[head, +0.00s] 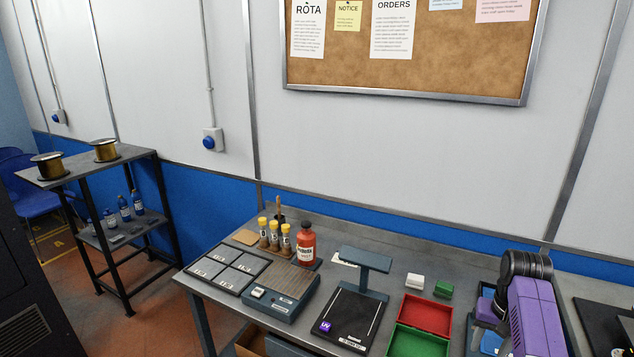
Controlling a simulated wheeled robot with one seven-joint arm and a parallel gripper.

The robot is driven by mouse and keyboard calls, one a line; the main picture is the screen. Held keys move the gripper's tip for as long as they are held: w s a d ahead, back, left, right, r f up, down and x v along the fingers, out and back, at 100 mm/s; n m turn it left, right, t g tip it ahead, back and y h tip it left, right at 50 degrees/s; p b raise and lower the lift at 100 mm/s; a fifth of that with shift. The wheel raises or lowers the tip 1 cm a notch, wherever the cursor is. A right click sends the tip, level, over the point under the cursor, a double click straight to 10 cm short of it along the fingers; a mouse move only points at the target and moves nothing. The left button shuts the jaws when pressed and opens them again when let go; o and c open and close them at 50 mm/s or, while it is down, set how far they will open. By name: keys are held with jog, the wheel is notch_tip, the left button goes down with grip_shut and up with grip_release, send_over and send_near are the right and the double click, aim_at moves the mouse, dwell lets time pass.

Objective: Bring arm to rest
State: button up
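A purple and black part of my arm stands at the right side of the bench (405,262) in the head view. My gripper and its fingertips do not show, so I cannot see whether it holds anything. The arm covers part of a blue tray (487,310) behind it.
Left of the arm are a red tray (426,315), a green tray (416,343), a black stand (352,315), a red bottle (306,243), yellow-capped vials (274,236) and a grey device (281,290). A dark mat (600,322) lies right. A shelf (127,153) stands far left.

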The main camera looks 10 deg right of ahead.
jog(key=w+d+r+t+h, duration=0.4)
jog(key=w+t, duration=0.3)
jog(key=w, duration=0.1)
jog(key=s+a+n+t+b, duration=0.1)
jog(key=s+a+n+t, duration=0.5)
jog(key=s+a, duration=1.2)
jog(key=s+a+r+y, duration=0.1)
jog(key=s+a, duration=0.3)
jog(key=s, duration=0.6)
jog(key=s+a+r+y+b, duration=0.1)
jog(key=s+a, duration=0.3)
jog(key=s, duration=0.7)
jog(key=s+a+r+t+y+b, duration=0.1)
jog(key=s+a, duration=0.3)
jog(key=s, duration=0.7)
jog(key=shift+a+r+n+y, duration=0.3)
jog(key=shift+a+n+y, duration=0.1)
jog(key=shift+y, duration=0.3)
